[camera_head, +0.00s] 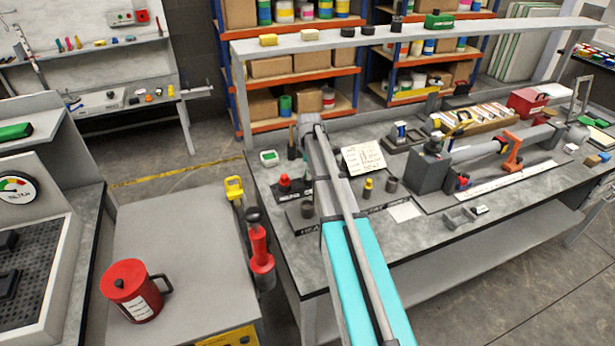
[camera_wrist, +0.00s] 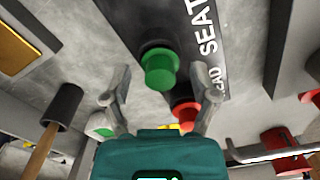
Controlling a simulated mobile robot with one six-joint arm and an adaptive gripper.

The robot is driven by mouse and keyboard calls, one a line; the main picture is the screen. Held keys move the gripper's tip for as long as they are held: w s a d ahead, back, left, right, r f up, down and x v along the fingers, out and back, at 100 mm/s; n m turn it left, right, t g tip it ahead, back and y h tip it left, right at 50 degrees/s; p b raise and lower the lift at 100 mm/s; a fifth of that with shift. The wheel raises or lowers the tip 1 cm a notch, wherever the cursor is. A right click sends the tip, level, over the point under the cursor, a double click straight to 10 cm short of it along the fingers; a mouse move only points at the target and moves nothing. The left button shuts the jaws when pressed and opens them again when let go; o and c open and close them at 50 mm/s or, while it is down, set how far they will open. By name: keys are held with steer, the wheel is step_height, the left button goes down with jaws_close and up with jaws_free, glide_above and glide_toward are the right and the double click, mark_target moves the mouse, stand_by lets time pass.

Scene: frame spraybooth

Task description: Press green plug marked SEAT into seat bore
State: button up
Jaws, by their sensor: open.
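The green plug (camera_wrist: 160,68) stands on a dark strip with white lettering, SEAT (camera_wrist: 208,28), in the wrist view. My gripper (camera_wrist: 163,85) is open, with one finger on each side of the green plug's line and nothing held between them. I cannot tell the gap in height between fingertips and plug. In the head view my arm hides the green plug, and my gripper does not show clearly. The seat bore cannot be made out; a grey block with a tube (camera_head: 432,171) stands on the bench to the right.
A paper note (camera_head: 362,158), a yellow-topped piece (camera_head: 367,187) and small dark cylinders stand right of my arm.

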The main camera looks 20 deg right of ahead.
stand_by(0.3)
steer(key=c, duration=1)
steer(key=shift+r, duration=0.15)
step_height(320, 180, up, 3)
steer(key=p, duration=0.3)
steer(key=s+r+p, duration=0.3)
steer(key=s, duration=0.1)
steer(key=s+d+r+p, duration=0.1)
steer(key=s+r+p, duration=0.2)
steer(key=s, duration=0.2)
steer(key=s+r+p, duration=0.3)
steer(key=s+p, duration=0.1)
steer(key=s, duration=0.1)
steer(key=shift+d+r, duration=0.3)
steer(key=shift+r, duration=0.05)
steer(key=shift+f, duration=0.1)
